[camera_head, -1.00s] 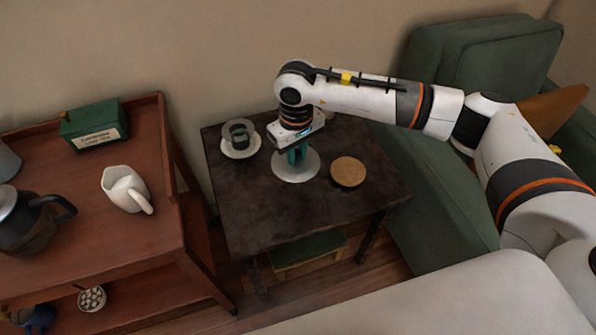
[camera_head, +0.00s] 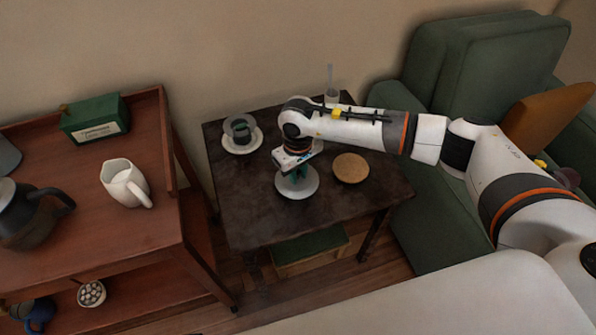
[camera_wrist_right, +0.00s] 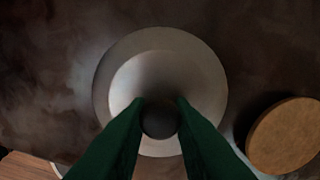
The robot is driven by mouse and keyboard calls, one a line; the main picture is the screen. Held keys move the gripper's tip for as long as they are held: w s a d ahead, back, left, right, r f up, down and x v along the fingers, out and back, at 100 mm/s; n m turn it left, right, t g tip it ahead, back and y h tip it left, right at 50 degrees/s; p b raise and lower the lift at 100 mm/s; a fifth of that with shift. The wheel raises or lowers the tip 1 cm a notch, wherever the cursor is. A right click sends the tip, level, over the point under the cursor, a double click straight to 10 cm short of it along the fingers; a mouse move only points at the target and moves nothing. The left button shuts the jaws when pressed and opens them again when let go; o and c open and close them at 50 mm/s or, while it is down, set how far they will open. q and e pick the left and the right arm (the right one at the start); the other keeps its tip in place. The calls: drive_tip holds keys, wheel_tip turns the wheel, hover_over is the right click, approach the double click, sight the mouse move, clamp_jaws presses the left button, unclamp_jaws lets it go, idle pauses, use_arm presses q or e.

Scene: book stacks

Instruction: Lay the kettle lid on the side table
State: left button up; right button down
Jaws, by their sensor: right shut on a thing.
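The kettle lid (camera_head: 304,187) is a round, pale metal disc with a dark knob. It is over the middle of the dark side table (camera_head: 250,215), low and close to the top; I cannot tell whether it touches. My right gripper (camera_head: 297,180) points down on it. In the right wrist view the lid (camera_wrist_right: 160,70) fills the middle, and the green fingers of my right gripper (camera_wrist_right: 160,118) are closed on its dark round knob. My left gripper is not in view.
A cork mat (camera_head: 350,168) lies right of the lid. A dark glass on a white saucer (camera_head: 243,147) stands at the table's back left. A clear vase (camera_head: 331,90) is at the back. A wooden cart (camera_head: 100,230) with a white jug (camera_head: 124,182) and a dark kettle (camera_head: 30,215) stands left.

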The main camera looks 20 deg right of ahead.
sight(298, 172)
drive_tip(key=c, duration=1.3)
unclamp_jaws()
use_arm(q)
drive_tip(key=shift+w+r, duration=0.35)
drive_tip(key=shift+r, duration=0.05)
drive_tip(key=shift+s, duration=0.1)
use_arm(e)
drive_tip(key=shift+r, duration=0.1)
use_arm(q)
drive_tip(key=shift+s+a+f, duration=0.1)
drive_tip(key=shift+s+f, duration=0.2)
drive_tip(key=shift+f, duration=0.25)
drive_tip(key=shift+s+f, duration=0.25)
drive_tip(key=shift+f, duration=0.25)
use_arm(e)
wheel_tip(298, 172, up, 12)
drive_tip(key=shift+f, duration=0.1)
